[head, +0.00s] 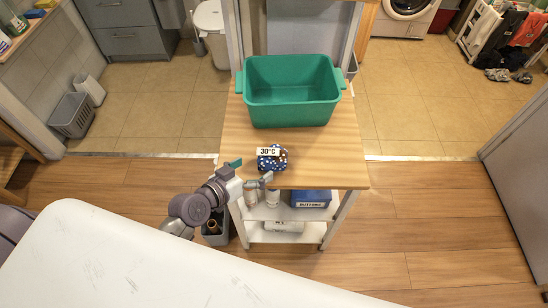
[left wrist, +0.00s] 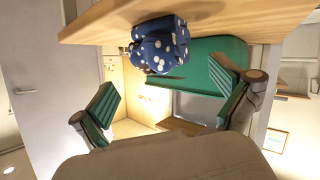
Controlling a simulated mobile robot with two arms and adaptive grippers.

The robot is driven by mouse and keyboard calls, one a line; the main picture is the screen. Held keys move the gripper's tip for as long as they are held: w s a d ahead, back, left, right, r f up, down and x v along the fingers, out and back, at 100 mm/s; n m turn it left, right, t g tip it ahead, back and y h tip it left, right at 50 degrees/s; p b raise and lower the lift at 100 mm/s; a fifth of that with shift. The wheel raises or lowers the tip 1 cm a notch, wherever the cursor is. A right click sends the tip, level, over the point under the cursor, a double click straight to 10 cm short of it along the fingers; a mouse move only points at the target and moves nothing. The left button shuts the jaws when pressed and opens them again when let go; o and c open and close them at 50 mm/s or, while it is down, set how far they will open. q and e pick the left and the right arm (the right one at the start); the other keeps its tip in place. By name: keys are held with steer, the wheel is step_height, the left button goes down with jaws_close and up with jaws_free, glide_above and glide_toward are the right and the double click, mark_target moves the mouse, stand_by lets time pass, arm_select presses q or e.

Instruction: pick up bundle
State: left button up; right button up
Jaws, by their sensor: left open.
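The bundle (head: 272,163) is dark blue cloth with white dots and carries a white tag reading "30°C". It sits near the front edge of the wooden tabletop (head: 318,160). In the left wrist view the bundle (left wrist: 160,45) is at the top, ahead of the fingers and between their lines. My left gripper (head: 250,173) is open and empty at the table's front left edge, just short of the bundle. Its green-padded fingers (left wrist: 166,102) are spread wide in the left wrist view. My right gripper is not in view.
A green tub (head: 291,112) stands behind the bundle on the table, with bare wood between. A shelf below holds a blue box (head: 311,198) labelled "BUTTONS" and white containers. A grey bin (head: 215,230) is below my left arm. The tabletop right of the bundle is clear.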

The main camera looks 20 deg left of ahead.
mark_target(272, 158)
arm_select(q)
steer(key=p+x, duration=0.1)
steer(key=x, duration=0.7)
steer(key=shift+w, duration=0.1)
steer(key=c, duration=1)
